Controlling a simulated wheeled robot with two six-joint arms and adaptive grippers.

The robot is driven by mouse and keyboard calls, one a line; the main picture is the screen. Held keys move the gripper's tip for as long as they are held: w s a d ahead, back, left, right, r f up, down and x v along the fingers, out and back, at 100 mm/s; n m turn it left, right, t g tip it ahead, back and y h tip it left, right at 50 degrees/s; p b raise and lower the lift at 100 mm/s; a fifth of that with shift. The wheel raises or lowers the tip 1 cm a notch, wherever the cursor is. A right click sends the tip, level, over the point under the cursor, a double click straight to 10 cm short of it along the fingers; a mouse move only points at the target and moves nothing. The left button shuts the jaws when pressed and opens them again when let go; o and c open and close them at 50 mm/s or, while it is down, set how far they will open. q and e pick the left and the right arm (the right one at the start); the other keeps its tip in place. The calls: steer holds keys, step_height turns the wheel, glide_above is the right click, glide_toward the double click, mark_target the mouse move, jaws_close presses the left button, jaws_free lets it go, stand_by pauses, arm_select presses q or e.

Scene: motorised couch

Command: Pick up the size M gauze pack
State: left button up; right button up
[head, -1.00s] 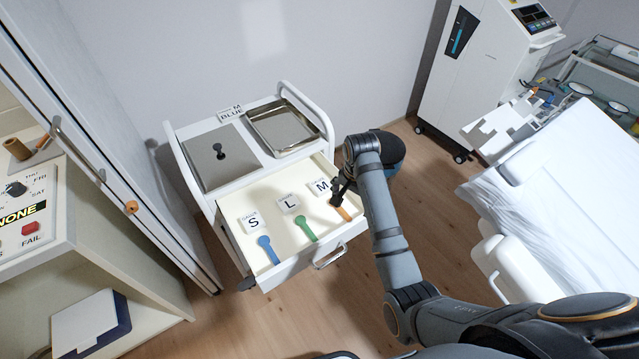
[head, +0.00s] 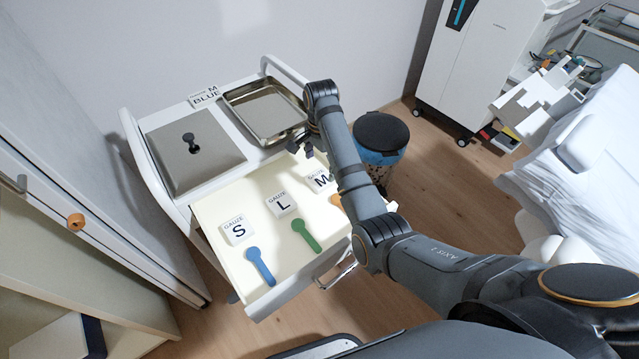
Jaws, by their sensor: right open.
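The size M gauze pack (head: 317,181) is a small white block marked "M". It lies in the open drawer (head: 222,215) of the white cart, at the right end of a row. My right forearm partly hides it. My right gripper (head: 308,147) is open and appears empty. It is above the back of the drawer, near the front edge of the metal tray, a little behind the M pack and apart from it in the picture. My left gripper is not in view.
The S pack (head: 238,231) and L pack (head: 284,203) lie left of the M pack. Blue (head: 260,265) and green (head: 306,235) handled pieces lie in front; an orange one (head: 336,202) is mostly hidden. The metal tray (head: 262,138) and lidded box (head: 195,160) top the cart. A bin (head: 381,135) stands right.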

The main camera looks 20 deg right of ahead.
mark_target(320, 178)
steer(key=shift+s+f, duration=0.15)
steer(key=shift+f, duration=0.45)
step_height(320, 178, down, 3)
steer(key=shift+a+b, duration=0.15)
steer(key=shift+b, duration=0.15)
steer(key=shift+f, duration=0.45)
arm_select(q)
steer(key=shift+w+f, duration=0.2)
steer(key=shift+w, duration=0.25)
arm_select(e)
steer(key=shift+c, duration=0.2)
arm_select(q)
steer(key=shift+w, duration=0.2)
arm_select(e)
steer(key=c, duration=0.9)
